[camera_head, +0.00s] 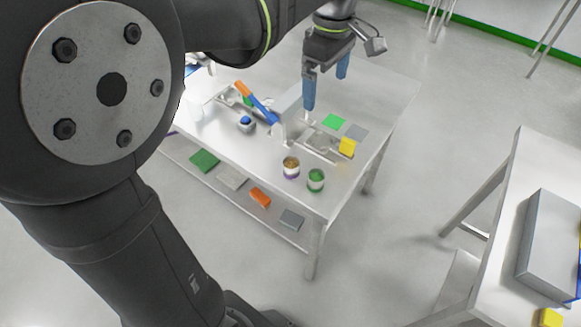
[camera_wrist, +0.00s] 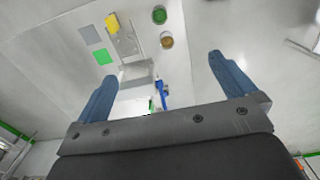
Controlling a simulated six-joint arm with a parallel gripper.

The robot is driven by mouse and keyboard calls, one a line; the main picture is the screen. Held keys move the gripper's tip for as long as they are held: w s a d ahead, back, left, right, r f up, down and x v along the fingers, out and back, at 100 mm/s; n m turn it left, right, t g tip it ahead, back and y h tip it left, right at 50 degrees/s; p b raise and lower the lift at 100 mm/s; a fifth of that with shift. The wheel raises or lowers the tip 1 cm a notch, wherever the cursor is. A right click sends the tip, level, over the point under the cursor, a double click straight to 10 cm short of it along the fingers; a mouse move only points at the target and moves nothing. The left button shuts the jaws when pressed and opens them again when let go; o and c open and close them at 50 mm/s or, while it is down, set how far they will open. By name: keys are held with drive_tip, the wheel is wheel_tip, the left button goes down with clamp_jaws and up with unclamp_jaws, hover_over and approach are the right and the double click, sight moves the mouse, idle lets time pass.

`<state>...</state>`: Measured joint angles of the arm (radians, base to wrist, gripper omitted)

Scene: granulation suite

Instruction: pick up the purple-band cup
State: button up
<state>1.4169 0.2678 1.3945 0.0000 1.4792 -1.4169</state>
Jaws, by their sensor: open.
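The purple-band cup (camera_head: 291,168) stands upright near the front of the white table in the head view, with brown contents and a purple band low on its side. In the wrist view a cup with brown contents (camera_wrist: 166,41), which matches it, stands near the top; its band is hard to make out there. A green-band cup (camera_head: 316,180) stands close beside it on the right, also seen in the wrist view (camera_wrist: 159,15). My gripper (camera_head: 325,93) is open and empty, with blue fingers (camera_wrist: 162,68) pointing down above the back of the table, away from both cups.
A metal fixture (camera_head: 319,143), a yellow block (camera_head: 347,147), and green (camera_head: 335,121) and grey (camera_head: 356,131) flat pieces lie behind the cups. A blue-and-orange tool (camera_head: 258,103) rests left of an upright plate. A second table (camera_head: 510,190) is at the right.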

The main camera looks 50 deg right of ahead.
drive_tip(key=c, duration=0.7)
drive_tip(key=shift+f, duration=0.1)
drive_tip(key=m, duration=1.4)
hover_over(292, 164)
drive_tip(key=a, duration=0.2)
wheel_tip(292, 164, down, 15)
drive_tip(key=f, duration=1.1)
drive_tip(key=s+f, duration=0.1)
drive_tip(key=f, duration=0.5)
drive_tip(key=shift+d+f, duration=0.15)
drive_tip(key=shift+d, duration=0.1)
